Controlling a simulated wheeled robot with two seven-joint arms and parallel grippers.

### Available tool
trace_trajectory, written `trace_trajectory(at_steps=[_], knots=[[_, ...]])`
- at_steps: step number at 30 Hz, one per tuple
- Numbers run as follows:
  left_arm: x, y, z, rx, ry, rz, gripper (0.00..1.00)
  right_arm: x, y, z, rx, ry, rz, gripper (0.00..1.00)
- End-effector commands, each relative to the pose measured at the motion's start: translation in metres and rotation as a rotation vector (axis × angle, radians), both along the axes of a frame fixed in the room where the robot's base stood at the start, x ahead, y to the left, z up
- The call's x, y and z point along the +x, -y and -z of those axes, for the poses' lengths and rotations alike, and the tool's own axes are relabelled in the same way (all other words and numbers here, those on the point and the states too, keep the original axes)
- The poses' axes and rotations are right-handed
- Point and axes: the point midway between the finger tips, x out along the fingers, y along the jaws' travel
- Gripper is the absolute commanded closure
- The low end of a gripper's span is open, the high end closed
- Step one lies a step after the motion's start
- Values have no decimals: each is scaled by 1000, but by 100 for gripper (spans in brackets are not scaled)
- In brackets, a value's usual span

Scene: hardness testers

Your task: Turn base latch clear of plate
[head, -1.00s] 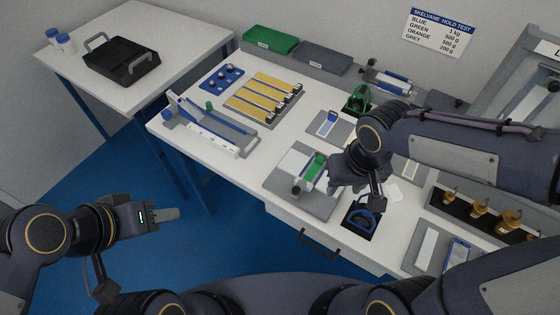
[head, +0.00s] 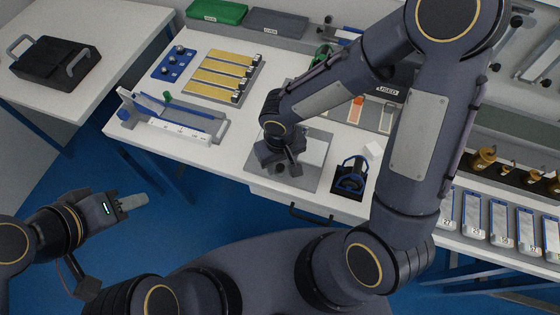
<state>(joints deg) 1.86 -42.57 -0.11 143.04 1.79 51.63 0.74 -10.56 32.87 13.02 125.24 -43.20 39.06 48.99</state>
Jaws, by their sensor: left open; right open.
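The grey fixture base (head: 305,180) stands near the front edge of the white table. A pale flat plate (head: 313,150) shows on it, right of my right gripper. My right gripper (head: 290,168) is over the left part of this fixture, fingers pointing down, and is open. My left gripper (head: 135,202) is open and empty, out over the blue floor to the left of the table.
A blue-handled tool (head: 350,176) stands on a black pad right of the fixture. A white-and-blue ruler fixture (head: 175,122), yellow strips (head: 222,77) and a blue knob plate (head: 174,64) lie to the left. Several brass weights (head: 484,158) stand at the right. My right arm covers the table's middle.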

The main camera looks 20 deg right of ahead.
Motion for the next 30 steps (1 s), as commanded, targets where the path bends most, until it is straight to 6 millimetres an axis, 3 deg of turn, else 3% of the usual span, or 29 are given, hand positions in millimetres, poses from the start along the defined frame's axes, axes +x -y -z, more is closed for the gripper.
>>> trace_trajectory(at_steps=[8, 18, 30], knots=[[0, 0, 0, 0, 0, 0, 59, 0, 0, 2, 0, 0, 0, 57], [0, 0, 0, 0, 0, 0, 59, 0, 0, 2, 0, 0, 0, 100], [0, 0, 3, 0, 0, 0, 59, 0, 0, 2, 1, 1, -78, 100]])
